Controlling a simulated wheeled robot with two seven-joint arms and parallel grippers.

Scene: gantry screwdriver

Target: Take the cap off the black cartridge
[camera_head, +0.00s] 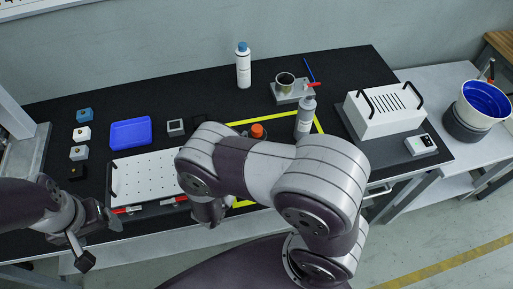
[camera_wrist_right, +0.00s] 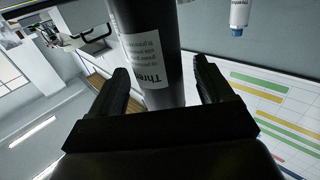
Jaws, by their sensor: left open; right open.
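In the right wrist view, the black cartridge (camera_wrist_right: 150,50) is a dark upright cylinder with a white label, seen upside down. It shows between the two fingers of my open right gripper (camera_wrist_right: 164,88); its top end is hidden behind the gripper body. Contact is not visible. In the head view, an orange cap (camera_head: 257,131) on a dark round top shows just behind my right arm, which hides what is below it. I cannot tell whether this is the same cartridge. My left gripper (camera_head: 99,240) is open and empty at the table's front left.
A grey bottle (camera_head: 305,118) stands beside the orange cap, in the yellow-outlined area. A blue tray (camera_head: 131,132) and perforated white plate (camera_head: 146,178) lie left.

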